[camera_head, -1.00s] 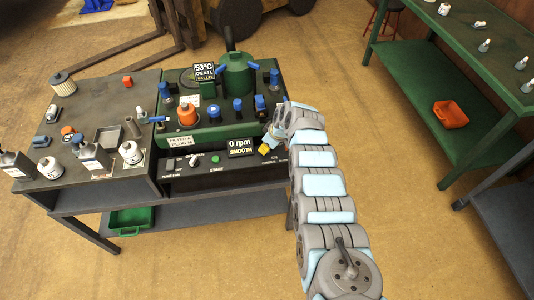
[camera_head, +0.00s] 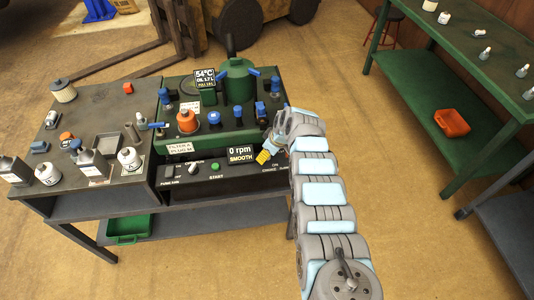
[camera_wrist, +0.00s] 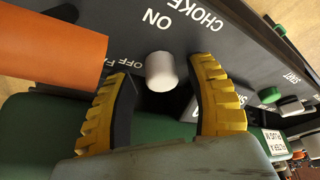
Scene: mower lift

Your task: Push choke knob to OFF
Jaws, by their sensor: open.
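The choke knob (camera_wrist: 161,72) is a short pale cylinder on the black panel (camera_wrist: 130,25) in the wrist view. My gripper (camera_wrist: 165,70) is open, with one yellow ridged finger on each side of the knob. I see a gap on both sides; contact is not clear. In the head view my gripper (camera_head: 264,156) is at the right end of the panel's front, and my arm and fingers hide the knob there.
An orange cylinder (camera_wrist: 55,45) lies close to the left finger in the wrist view. A green START button (camera_head: 215,167) and a screen reading 0 rpm SMOOTH (camera_head: 240,154) are left of my gripper. The green unit (camera_head: 185,147) stands behind the panel.

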